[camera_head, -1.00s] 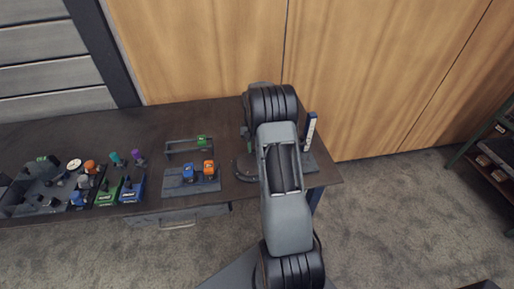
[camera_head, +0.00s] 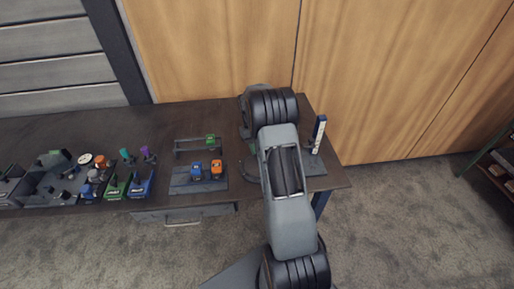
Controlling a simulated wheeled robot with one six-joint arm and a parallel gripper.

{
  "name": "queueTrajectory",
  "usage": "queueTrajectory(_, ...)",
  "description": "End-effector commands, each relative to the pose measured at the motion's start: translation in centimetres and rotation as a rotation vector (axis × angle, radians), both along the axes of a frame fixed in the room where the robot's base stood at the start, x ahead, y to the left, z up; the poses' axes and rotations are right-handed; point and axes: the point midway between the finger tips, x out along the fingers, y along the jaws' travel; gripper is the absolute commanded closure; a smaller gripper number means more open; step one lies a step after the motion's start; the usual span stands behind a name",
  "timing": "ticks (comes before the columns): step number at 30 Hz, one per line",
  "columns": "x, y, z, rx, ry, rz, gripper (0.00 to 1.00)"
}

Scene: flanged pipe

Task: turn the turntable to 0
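I cannot clearly make out the turntable. A dark curved piece (camera_head: 250,173) shows at the left side of my arm on the table, and a dark base plate (camera_head: 315,168) shows at its right side. Both are partly covered by my arm, so I cannot tell whether either belongs to the turntable. No dial or angle mark is readable. My gripper is not visible; my arm reaches over the right end of the table and its far end is hidden behind its own links.
The dark table (camera_head: 70,130) has an upright blue and white post (camera_head: 319,135) near its right end. A plate with blue and orange pieces (camera_head: 199,185), a small rack (camera_head: 190,151), green and blue bins (camera_head: 142,186) and a grey tray (camera_head: 50,187) stand left. Wooden panels (camera_head: 400,70) rise behind.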

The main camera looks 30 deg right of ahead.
Motion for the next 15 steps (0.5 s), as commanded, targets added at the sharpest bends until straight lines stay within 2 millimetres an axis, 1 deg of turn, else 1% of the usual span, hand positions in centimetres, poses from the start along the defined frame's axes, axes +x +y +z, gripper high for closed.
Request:
queueTrajectory(8, 0.04, 0.07, 0.03, 0.001, 0.0, 0.002, 1.0)
queueTrajectory(9, 0.04, 0.08, 0.03, 0.0, 0.0, 0.001, 0.78)
queueTrajectory(15, 0.01, 0.03, 0.02, 0.0, 0.0, 0.0, 0.59)
